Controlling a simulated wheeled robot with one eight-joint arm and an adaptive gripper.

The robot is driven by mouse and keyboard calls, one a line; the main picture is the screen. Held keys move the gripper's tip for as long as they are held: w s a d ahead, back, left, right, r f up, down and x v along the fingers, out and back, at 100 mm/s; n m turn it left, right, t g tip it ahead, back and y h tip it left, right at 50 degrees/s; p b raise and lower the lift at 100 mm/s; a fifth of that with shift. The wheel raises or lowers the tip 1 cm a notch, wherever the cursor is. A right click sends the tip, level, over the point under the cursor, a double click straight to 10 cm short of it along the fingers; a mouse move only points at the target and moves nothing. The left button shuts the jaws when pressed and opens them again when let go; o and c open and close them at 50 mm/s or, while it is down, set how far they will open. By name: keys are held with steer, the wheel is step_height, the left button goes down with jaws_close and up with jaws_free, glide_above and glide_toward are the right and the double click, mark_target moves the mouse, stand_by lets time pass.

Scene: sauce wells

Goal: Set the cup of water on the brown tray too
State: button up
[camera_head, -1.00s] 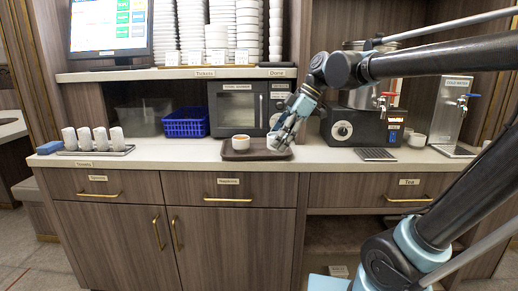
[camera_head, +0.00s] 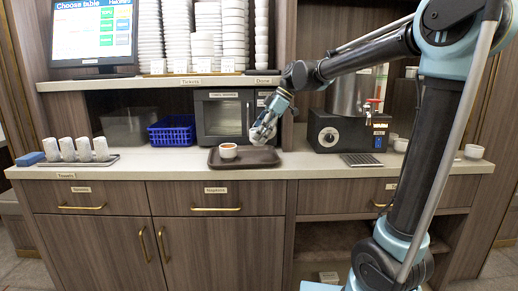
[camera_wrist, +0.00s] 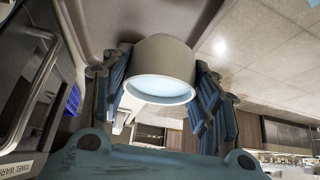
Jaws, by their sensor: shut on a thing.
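My gripper (camera_head: 262,133) is over the right part of the tray. It is shut on the cup of water (camera_wrist: 165,52), a pale cup whose bluish-white water surface shows between the two blue-grey fingers in the wrist view. In the head view the held cup is largely hidden by the fingers. Whether its base touches the tray I cannot tell.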

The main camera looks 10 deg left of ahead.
steer(key=w, duration=0.1)
steer(key=w+a, duration=0.1)
steer(key=w, duration=0.1)
steer(key=shift+w+a+f, duration=0.1)
steer(key=shift+w+f, duration=0.1)
steer(key=shift+f, duration=1.4)
steer(key=shift+w+a+f, duration=0.1)
steer(key=shift+w+f, duration=0.1)
steer(key=shift+f, duration=1.4)
steer(key=shift+w+f, duration=0.2)
steer(key=shift+f, duration=0.15)
steer(key=o, duration=1.2)
steer(key=shift+r, duration=0.1)
